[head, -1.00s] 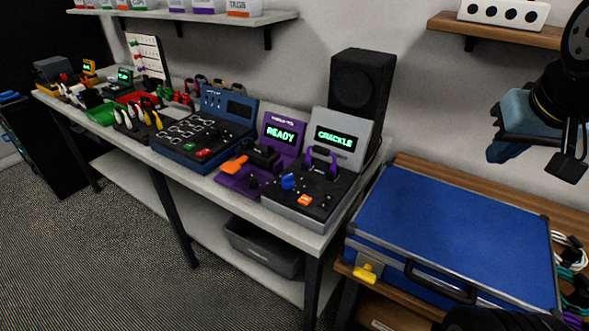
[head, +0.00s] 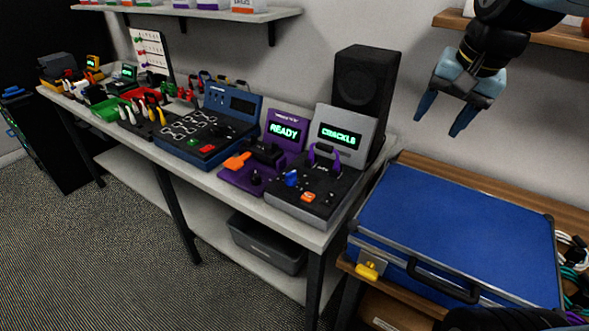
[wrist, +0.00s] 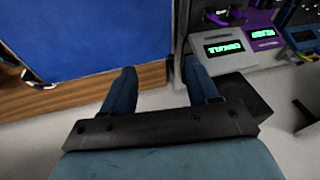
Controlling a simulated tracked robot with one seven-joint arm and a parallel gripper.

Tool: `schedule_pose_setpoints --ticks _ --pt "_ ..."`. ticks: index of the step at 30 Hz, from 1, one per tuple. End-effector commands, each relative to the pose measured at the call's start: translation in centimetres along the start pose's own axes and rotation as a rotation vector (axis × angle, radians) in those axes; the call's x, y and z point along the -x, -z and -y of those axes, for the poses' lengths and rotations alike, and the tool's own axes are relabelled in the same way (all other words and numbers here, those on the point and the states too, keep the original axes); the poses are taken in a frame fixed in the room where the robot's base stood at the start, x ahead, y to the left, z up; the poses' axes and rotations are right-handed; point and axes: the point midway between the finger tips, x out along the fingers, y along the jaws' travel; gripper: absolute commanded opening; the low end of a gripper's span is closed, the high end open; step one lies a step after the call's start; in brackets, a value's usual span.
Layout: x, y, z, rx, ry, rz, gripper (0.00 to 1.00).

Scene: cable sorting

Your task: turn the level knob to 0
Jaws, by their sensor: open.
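A grey tester (head: 298,208) with a screen reading "CRACKLE" (head: 342,136) stands near the right end of the white bench. Its black top carries a blue knob or plug (head: 291,178), an orange switch (head: 308,197), small dark parts and a purple cable loop (head: 324,155). Left of it is a purple device (head: 238,180) reading "READY", with a small dark knob (head: 255,178). I cannot tell which knob is the level knob. My gripper (head: 444,114) is open and empty, high above the blue case and right of the testers. The grey tester's screen also shows in the wrist view (wrist: 224,48).
A blue case (head: 455,235) lies shut on a wooden table to the right. A black speaker (head: 364,95) stands behind the grey tester. A blue console (head: 205,130) and several tools are farther left. A wooden shelf (head: 500,35) is close to my arm.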

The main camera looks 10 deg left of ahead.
Motion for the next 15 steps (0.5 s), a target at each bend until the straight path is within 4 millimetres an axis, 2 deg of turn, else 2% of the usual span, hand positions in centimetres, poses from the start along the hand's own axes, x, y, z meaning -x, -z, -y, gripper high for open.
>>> schedule_pose_setpoints --ticks 6,15 --pt "-3.1 1.7 5.5 -0.155 0.008 0.131 0.59" --pt "-8.1 2.4 13.2 -0.376 -0.026 0.310 0.59"
